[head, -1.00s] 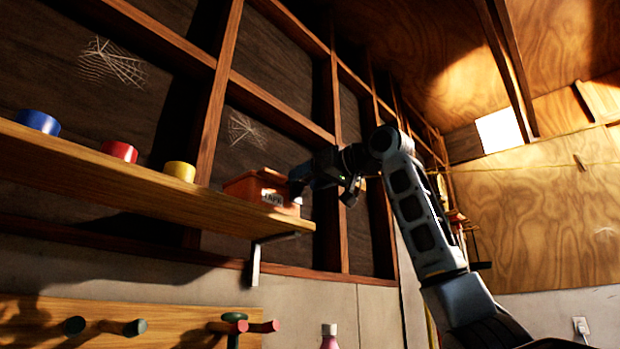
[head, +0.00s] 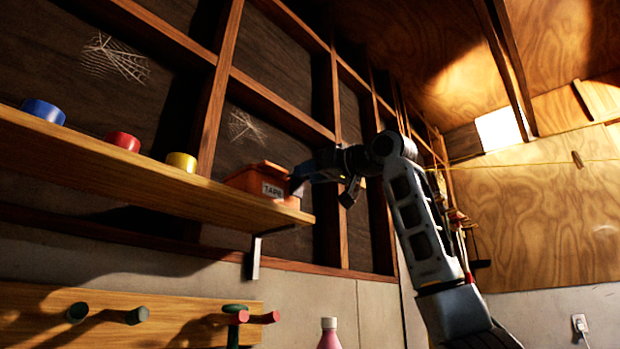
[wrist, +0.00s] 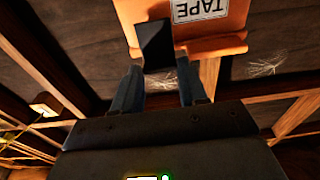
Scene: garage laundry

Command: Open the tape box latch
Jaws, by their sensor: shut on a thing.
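The orange tape box (head: 247,180) sits at the right end of the wooden wall shelf, with a white TAPE label on its front. It also shows upside down at the top of the wrist view (wrist: 235,22). A dark flat latch (wrist: 155,42) lies against the box beside the label. My gripper (wrist: 158,68) has a finger on each side of the latch's lower part in that view and is shut on it. In the head view my gripper (head: 298,183) is at the box's right side, and the latch is hard to make out. The lid (wrist: 212,46) looks closed.
Blue (head: 43,111), red (head: 123,141) and yellow (head: 181,161) tape rolls stand on the shelf (head: 130,175) left of the box. A wall stud (head: 333,200) rises behind my gripper. Pegs on a board (head: 60,310) and a pink bottle (head: 329,335) are below.

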